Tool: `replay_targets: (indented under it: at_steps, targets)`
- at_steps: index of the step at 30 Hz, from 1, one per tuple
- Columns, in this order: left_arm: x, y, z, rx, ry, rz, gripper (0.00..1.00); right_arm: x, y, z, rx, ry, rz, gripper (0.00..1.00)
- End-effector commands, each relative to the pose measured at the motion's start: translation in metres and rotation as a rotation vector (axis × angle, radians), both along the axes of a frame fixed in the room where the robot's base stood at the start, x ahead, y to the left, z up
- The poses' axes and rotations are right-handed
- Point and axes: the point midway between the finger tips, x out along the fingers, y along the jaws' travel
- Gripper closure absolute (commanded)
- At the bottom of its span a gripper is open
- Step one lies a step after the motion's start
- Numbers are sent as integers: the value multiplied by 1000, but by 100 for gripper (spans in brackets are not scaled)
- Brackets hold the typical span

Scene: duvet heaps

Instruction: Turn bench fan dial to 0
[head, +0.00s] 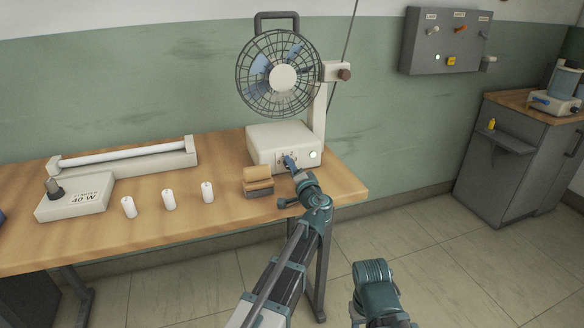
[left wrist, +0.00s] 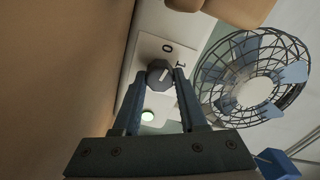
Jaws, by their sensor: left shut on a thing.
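The bench fan (head: 282,78) stands at the right end of the workbench on a cream base box (head: 283,137). In the left wrist view its dial (left wrist: 159,75) is a dark faceted knob with a white pointer line, on a pale plate with a 0 and a 1 printed beside it. The line slants toward the upper right; its exact setting is hard to tell. My left gripper (head: 289,161) is at the box's front, its two fingers either side of the dial and shut on it (left wrist: 160,78). In the head view the gripper mostly hides the dial.
A round pale lamp (head: 315,154) glows on the box, right of the dial. A sponge-like block (head: 258,173), several white cylinders (head: 168,199) and a tube lamp (head: 125,155) share the workbench (head: 215,220). A grey switch box (head: 446,41) hangs on the wall.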

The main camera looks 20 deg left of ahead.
Motion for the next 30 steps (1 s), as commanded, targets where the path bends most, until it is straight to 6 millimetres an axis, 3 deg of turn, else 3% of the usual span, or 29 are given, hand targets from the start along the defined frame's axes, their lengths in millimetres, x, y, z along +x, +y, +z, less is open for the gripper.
replay_targets:
  at_steps: [20,21,25,30]
  targets:
    - [-2,0,-1,-46,-28,1,100,0,0,0,0,0,0,50]
    - [-2,0,-1,-46,-28,1,53,0,0,0,0,0,0,50]
    - [-1,0,-1,-45,-29,0,30,0,0,0,0,0,0,50]
    - [-1,0,0,-44,-28,0,28,0,0,0,0,0,0,50]
